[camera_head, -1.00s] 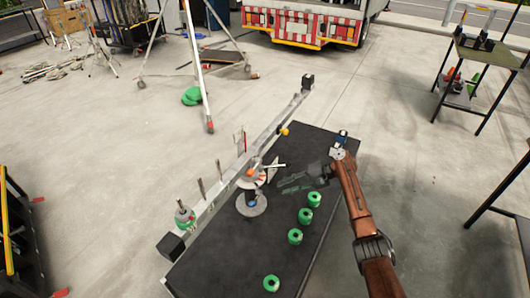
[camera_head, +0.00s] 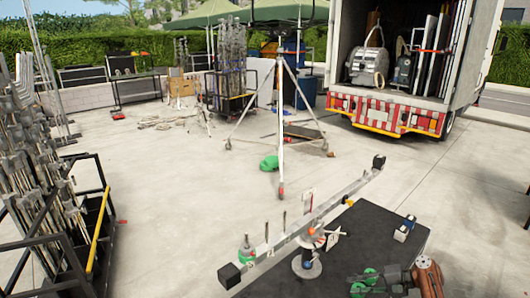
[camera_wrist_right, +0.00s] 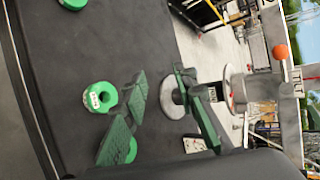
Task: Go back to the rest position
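My right gripper (camera_head: 388,280) is low over the black table (camera_head: 345,235) at the bottom right of the head view, with my reddish-brown arm beside it. In the right wrist view the dark green finger pads (camera_wrist_right: 165,108) stand wide apart with nothing held between them. My left gripper is out of view.
A rack of metal stands (camera_head: 45,190) is at left, a tripod (camera_head: 281,150) and truck (camera_head: 400,112) behind.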

